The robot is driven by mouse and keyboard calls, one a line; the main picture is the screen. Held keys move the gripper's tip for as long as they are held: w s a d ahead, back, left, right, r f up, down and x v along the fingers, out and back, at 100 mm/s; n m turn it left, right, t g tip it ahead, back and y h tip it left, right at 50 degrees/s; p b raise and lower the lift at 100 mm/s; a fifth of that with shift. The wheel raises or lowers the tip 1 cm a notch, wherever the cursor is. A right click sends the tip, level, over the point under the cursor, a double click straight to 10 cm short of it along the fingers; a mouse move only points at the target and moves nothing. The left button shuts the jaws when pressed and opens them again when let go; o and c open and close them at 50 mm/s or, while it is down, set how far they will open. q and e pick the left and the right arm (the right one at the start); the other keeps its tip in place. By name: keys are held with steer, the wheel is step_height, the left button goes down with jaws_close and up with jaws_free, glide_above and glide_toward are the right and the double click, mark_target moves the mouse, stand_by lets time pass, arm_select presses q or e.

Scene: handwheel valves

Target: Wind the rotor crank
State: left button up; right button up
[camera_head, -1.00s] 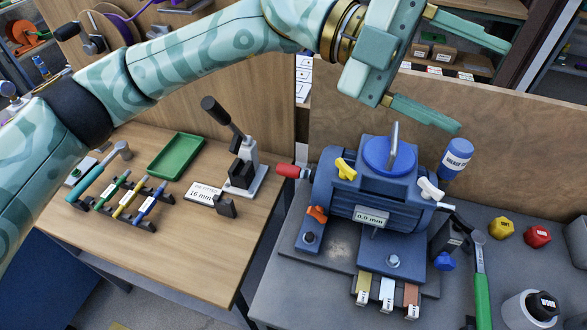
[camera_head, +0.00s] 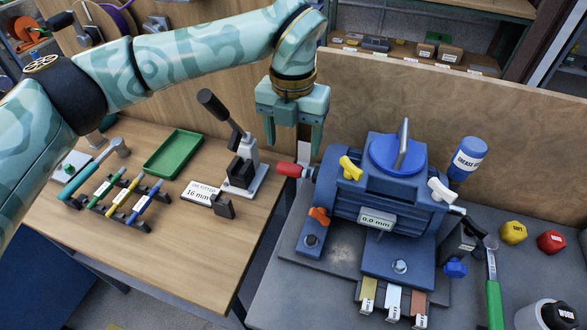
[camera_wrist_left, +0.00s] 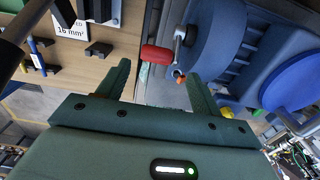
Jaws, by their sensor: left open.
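The rotor crank has a red handle (camera_head: 289,170) that sticks out at the left side of the blue motor (camera_head: 385,195); the red handle also shows in the left wrist view (camera_wrist_left: 158,55) with its metal crank arm (camera_wrist_left: 180,38). My left gripper (camera_head: 294,148) is open and empty, pointing down, just above and behind the red handle. In the left wrist view my left gripper (camera_wrist_left: 160,85) has its two fingers apart, with the handle beyond the gap between them. My right gripper is not in view.
The motor stands on a grey bench (camera_head: 290,285) beside a blue grease bottle (camera_head: 467,158). On the wooden table (camera_head: 200,260) are a lever press (camera_head: 240,160), a green tray (camera_head: 173,154) and several coloured tools. A wooden panel (camera_head: 440,110) stands behind the motor.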

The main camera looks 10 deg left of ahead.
mark_target(293, 165)
arm_select(q)
step_height(293, 165, down, 8)
steer(key=shift+f+b, duration=0.15)
steer(key=shift+b, duration=0.7)
steer(key=c, duration=0.7)
